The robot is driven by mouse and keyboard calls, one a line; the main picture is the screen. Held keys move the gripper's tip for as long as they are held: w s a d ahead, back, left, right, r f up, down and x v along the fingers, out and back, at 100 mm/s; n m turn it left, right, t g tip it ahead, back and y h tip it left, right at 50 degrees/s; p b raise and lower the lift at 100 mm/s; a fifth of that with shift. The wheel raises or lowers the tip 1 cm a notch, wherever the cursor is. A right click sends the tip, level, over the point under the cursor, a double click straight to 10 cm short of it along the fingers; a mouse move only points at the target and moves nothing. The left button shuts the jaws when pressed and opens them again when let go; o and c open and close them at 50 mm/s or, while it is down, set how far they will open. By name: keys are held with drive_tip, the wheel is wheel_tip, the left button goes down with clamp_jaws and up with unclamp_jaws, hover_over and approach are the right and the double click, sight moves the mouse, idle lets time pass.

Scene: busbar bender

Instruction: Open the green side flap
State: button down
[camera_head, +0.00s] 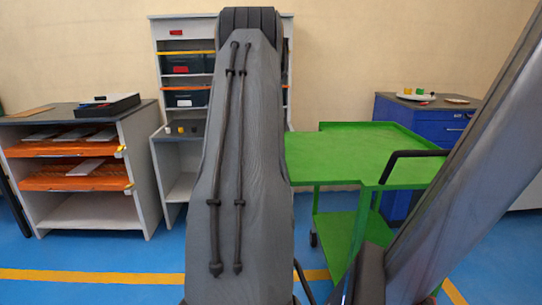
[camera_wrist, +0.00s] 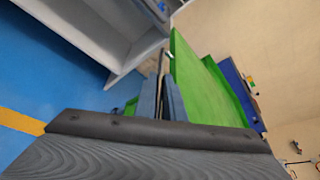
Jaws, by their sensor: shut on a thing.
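The green side flap (camera_head: 322,155) shows in the head view as the flat left part of the green trolley's top, and its left end is hidden behind my arm. In the wrist view the green flap (camera_wrist: 200,82) runs up and to the right from my fingers. My gripper (camera_wrist: 164,92) is shut at the flap's near edge. The exact contact is small and partly hidden by the fingers. My gripper is hidden behind the arm in the head view.
The green trolley (camera_head: 345,236) has a black handle (camera_head: 415,154) at its right. A blue cabinet (camera_head: 442,115) stands behind it. A grey shelf rack (camera_head: 168,33) stands behind my arm, and a white shelf unit (camera_head: 92,212) with orange trays is at left. Blue floor is open in front.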

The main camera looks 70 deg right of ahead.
drive_tip(key=shift+s+d+r, duration=0.1)
drive_tip(key=shift+d+r, duration=0.05)
drive_tip(key=shift+r, duration=0.2)
drive_tip(key=c, duration=2.1)
unclamp_jaws()
drive_tip(key=shift+s, duration=0.1)
drive_tip(key=shift+a+f, duration=0.1)
drive_tip(key=shift+a, duration=0.1)
drive_tip(key=v, duration=0.7)
drive_tip(key=shift+a, duration=0.3)
drive_tip(key=shift+w, duration=0.25)
